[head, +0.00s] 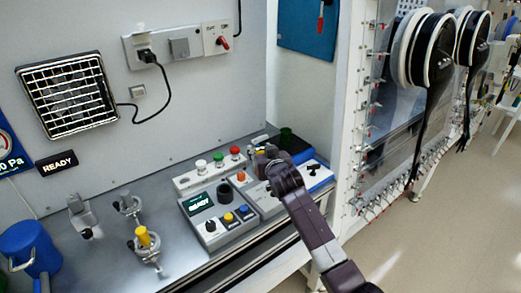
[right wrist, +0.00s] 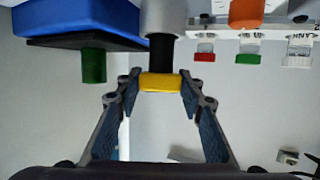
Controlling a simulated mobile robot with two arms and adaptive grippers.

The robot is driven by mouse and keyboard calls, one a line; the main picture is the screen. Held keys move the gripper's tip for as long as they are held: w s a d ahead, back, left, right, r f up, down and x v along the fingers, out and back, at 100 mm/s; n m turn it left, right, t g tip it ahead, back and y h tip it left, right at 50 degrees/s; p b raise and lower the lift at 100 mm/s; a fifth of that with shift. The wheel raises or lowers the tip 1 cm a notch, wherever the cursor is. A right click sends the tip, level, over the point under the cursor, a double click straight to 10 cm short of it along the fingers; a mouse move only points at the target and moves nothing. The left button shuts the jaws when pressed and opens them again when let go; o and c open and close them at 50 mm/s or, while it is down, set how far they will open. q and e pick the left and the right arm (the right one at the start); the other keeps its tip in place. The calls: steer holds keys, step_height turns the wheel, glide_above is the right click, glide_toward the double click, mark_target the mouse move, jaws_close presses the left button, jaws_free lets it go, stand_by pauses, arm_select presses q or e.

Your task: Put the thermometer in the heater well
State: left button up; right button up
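In the right wrist view, which is upside down, a piece with a yellow top (right wrist: 160,82) and a black neck, seemingly the thermometer, sits against a grey cylinder. My right gripper (right wrist: 160,84) has its fingertips against both sides of the yellow part. In the head view my right gripper (head: 265,157) is at the back right of the bench, and its fingers hide the thermometer. The grey unit with a READY display (head: 199,202) has a dark round opening (head: 224,194), seemingly the heater well; it looks empty. My left gripper is not in view.
A panel with green, white and red buttons (head: 202,166) stands behind the unit. A yellow-tipped clamp (head: 143,237) and a blue canister (head: 30,248) are left. The glovebox frame (head: 350,110) is right.

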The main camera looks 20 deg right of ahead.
steer(key=shift+o, duration=1.4)
steer(key=shift+r, duration=0.2)
steer(key=b+v, duration=0.1)
steer(key=v, duration=1.1)
